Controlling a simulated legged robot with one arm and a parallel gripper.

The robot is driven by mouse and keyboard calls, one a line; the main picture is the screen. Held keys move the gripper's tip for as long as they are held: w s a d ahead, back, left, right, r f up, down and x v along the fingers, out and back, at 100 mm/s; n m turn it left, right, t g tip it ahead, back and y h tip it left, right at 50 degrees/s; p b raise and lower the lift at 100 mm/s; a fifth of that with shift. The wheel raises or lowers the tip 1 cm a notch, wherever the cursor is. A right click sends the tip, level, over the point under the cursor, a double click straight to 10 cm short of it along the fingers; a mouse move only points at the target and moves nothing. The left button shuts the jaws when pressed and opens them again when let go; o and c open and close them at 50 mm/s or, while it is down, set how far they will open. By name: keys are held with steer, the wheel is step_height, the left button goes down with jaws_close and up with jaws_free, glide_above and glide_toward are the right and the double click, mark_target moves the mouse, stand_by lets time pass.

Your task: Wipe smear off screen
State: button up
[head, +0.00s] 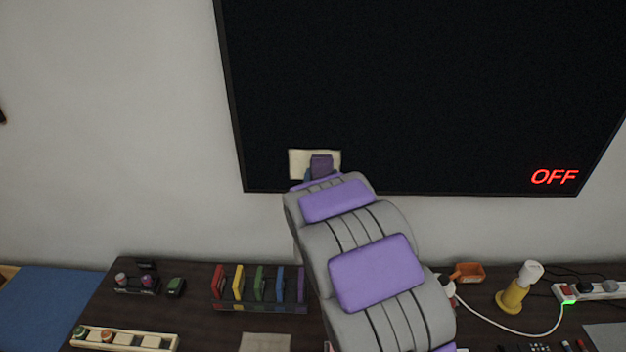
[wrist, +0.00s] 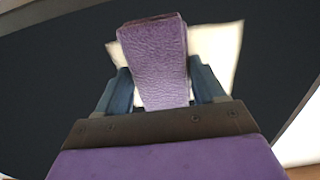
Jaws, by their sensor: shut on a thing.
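The large black screen (head: 420,90) hangs on the wall, with a red "OFF" in its lower right corner. A pale cream rectangular patch (head: 298,163) shows at its lower left; it also appears in the wrist view (wrist: 222,48). I cannot tell whether it is the smear or a cloth or sheet. No other smear is visible. My gripper (wrist: 160,92) has its blue fingers shut on a purple textured block (wrist: 155,60). In the head view the block (head: 321,165) overlaps the patch. Whether it touches the screen is unclear.
A dark desk (head: 200,325) stands below the screen. It holds a rack of coloured pieces (head: 259,284), a wooden tray (head: 125,340), an orange scoop (head: 468,271), a yellow lamp-like object (head: 514,292) and a power strip (head: 590,290) with cables. My arm hides part of the desk.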

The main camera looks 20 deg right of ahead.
mark_target(313, 168)
steer(key=shift+s+d+b, duration=0.2)
steer(key=shift+s+d, duration=0.05)
steer(key=shift+d, duration=0.6)
steer(key=shift+s+d+b, duration=0.15)
steer(key=shift+s+d, duration=0.15)
steer(key=shift+d, duration=0.6)
steer(key=shift+s+d+b, duration=0.2)
steer(key=shift+s+d, duration=0.05)
steer(key=shift+d, duration=0.6)
steer(key=shift+a, duration=0.1)
